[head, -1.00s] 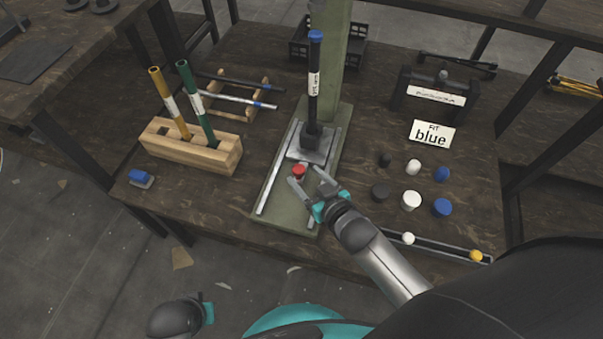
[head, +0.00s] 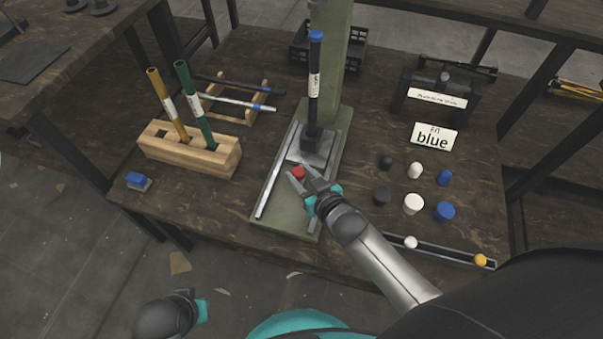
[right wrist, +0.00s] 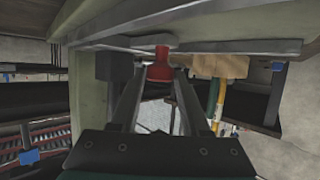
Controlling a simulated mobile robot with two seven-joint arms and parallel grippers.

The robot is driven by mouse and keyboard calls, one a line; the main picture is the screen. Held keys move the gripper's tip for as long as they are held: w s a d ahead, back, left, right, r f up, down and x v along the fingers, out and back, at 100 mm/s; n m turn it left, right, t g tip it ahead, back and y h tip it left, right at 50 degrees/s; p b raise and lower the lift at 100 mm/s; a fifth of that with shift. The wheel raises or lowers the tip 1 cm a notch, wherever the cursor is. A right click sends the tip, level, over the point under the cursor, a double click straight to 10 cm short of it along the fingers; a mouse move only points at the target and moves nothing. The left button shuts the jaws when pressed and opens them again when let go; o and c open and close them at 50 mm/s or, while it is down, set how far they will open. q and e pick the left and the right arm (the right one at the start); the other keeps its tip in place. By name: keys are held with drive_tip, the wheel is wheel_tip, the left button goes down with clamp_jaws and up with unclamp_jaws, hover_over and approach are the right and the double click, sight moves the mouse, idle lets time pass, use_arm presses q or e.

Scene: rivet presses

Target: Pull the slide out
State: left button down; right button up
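The slide is a grey metal plate (head: 312,150) on two pale rails of the green press base (head: 284,212). A red knob (head: 298,173) stands at its front. A black post with a blue top (head: 314,85) stands upright on the plate. My right gripper (head: 301,172) has its fingers closed in on both sides of the red knob. In the right wrist view the knob (right wrist: 160,70) sits between the fingertips, with little or no gap. My left arm's end (head: 190,308) is low at the front, away from the press; its fingers cannot be made out.
A wooden block (head: 190,150) with yellow and green tubes and a wooden rack (head: 240,105) stand left of the press. A narrow channel (head: 440,252) lies at the table's front edge.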

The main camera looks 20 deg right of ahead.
clamp_jaws()
idle(1.0)
